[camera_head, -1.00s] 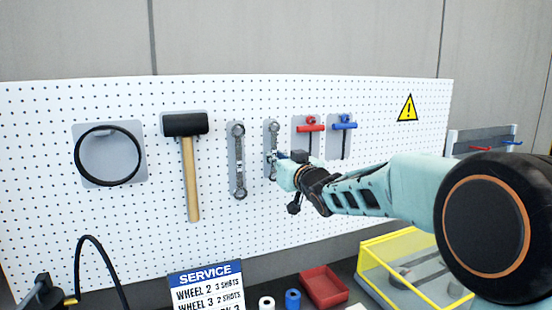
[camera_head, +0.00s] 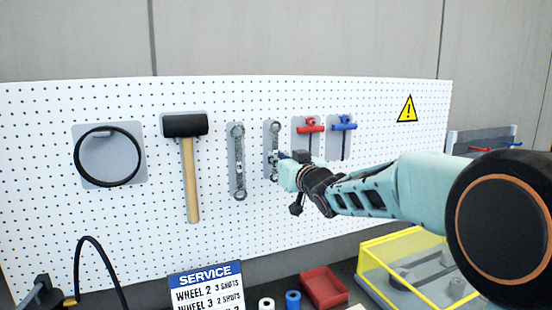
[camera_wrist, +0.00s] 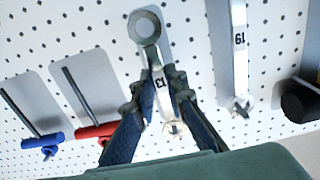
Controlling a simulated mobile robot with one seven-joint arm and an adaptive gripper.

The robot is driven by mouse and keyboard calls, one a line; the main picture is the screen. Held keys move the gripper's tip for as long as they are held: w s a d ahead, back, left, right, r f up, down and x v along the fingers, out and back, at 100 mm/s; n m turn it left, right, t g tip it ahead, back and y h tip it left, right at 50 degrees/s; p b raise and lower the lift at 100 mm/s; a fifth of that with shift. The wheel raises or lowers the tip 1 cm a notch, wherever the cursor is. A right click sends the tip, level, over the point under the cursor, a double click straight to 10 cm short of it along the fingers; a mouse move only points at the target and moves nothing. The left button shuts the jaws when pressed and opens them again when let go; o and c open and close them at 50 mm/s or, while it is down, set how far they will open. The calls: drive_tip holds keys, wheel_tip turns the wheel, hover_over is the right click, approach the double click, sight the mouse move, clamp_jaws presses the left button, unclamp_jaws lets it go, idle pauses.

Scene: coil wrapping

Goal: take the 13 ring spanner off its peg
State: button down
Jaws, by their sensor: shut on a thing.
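The 13 ring spanner (camera_head: 275,134) is upright at its grey backing plate on the white pegboard, between the longer spanner and the red T-handle. My gripper (camera_head: 276,158) is at the spanner's shaft. In the wrist view both fingers of my gripper (camera_wrist: 164,80) close on the shaft from either side, below the ring. I cannot tell whether the ring is still around its peg.
The 19 spanner (camera_head: 238,160) hangs to the left, with a mallet (camera_head: 190,165) beyond it. Red (camera_head: 310,126) and blue (camera_head: 343,123) T-handles hang close on the right. A red tray (camera_head: 324,288) and a yellow-framed case (camera_head: 410,265) stand below.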

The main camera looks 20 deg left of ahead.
drive_tip(key=v, duration=0.7)
idle(0.6)
